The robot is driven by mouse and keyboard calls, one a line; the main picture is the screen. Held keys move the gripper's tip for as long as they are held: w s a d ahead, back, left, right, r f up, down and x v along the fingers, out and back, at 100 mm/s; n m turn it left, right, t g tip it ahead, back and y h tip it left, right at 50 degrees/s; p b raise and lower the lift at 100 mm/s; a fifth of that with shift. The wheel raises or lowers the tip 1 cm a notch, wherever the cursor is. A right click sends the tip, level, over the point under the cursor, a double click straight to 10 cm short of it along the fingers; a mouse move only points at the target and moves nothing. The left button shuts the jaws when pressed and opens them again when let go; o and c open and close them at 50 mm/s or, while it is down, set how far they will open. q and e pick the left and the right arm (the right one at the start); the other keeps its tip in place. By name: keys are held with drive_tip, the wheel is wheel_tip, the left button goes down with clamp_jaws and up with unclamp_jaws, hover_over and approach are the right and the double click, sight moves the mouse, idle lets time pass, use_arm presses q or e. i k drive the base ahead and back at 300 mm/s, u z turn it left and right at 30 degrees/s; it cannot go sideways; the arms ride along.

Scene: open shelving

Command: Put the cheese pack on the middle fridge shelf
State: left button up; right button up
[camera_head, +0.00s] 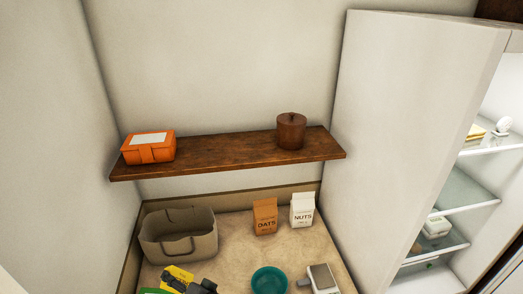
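I cannot tell for sure which thing is the cheese pack. A small yellow item (475,132) lies on the upper shelf of the open fridge at the right.
The fridge door (405,130) stands open. A wooden wall shelf (225,157) holds an orange box (148,150) and a brown canister (291,132). The counter holds a fabric basket (180,243), dates bag (265,216), nuts bag (302,209), teal bowl (269,281) and grey-white item (322,278).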

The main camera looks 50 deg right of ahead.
sight(443, 194)
drive_tip(key=z, duration=0.8)
drive_tip(key=k, duration=1.1)
drive_tip(key=z, duration=1.7)
drive_tip(key=i, duration=1.45)
drive_tip(key=u, duration=0.75)
